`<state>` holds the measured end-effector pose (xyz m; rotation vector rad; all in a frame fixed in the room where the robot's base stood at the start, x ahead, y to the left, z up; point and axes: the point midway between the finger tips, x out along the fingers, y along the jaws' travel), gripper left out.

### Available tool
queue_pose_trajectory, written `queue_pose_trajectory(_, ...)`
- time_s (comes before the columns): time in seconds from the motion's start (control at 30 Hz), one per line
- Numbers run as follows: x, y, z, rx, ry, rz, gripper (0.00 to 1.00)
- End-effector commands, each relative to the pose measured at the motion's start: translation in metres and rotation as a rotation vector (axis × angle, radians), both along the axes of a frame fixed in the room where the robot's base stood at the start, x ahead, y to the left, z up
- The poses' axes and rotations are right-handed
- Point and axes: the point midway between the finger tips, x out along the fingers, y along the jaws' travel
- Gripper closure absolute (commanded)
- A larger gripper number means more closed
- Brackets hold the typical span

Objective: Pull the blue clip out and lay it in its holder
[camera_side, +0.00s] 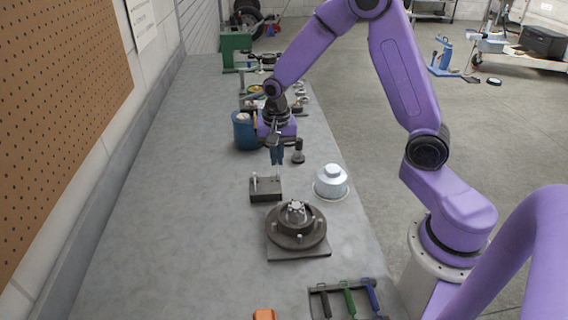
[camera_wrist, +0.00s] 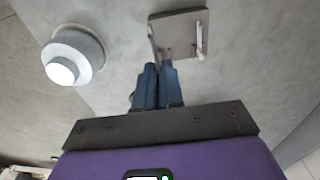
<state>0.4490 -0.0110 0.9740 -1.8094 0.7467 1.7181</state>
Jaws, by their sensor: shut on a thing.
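My gripper (camera_side: 277,162) points down over a small dark block (camera_side: 266,196) on the bench. In the wrist view its blue-grey fingers (camera_wrist: 158,68) are close together at the near edge of the block (camera_wrist: 180,22). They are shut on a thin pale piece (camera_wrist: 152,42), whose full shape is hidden. A second pale pin (camera_wrist: 200,38) stands on the block, apart from the fingers; it also shows in the side view (camera_side: 254,181). I cannot make out a blue clip at the fingers. A blue-handled item (camera_side: 372,295) lies in a dark tray (camera_side: 312,303) at the front.
A blue bin (camera_side: 243,132) and small parts stand behind. An orange piece (camera_side: 264,315) is at the front edge. The bench's left side is clear.

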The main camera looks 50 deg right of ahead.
Motion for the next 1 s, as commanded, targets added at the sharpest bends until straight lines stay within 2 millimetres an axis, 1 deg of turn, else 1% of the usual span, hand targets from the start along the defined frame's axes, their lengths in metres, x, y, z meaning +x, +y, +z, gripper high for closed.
queue_pose_trajectory(0.03, 0.008, -0.005, -0.004, -0.004, -0.002, -0.003, 1.0)
queue_pose_trajectory(0.1, 0.016, -0.01, -0.008, -0.01, -0.004, -0.001, 1.0)
queue_pose_trajectory(0.23, 0.022, -0.015, -0.013, -0.014, -0.007, 0.001, 1.0)
queue_pose_trajectory(0.37, 0.023, -0.015, -0.02, -0.016, -0.007, 0.001, 1.0)
queue_pose_trajectory(0.7, 0.022, -0.015, -0.049, -0.014, -0.007, 0.001, 1.0)
queue_pose_trajectory(0.83, 0.022, -0.014, -0.057, -0.015, -0.008, 0.001, 1.0)
queue_pose_trajectory(1.0, 0.022, -0.015, -0.06, -0.014, -0.008, 0.001, 1.0)
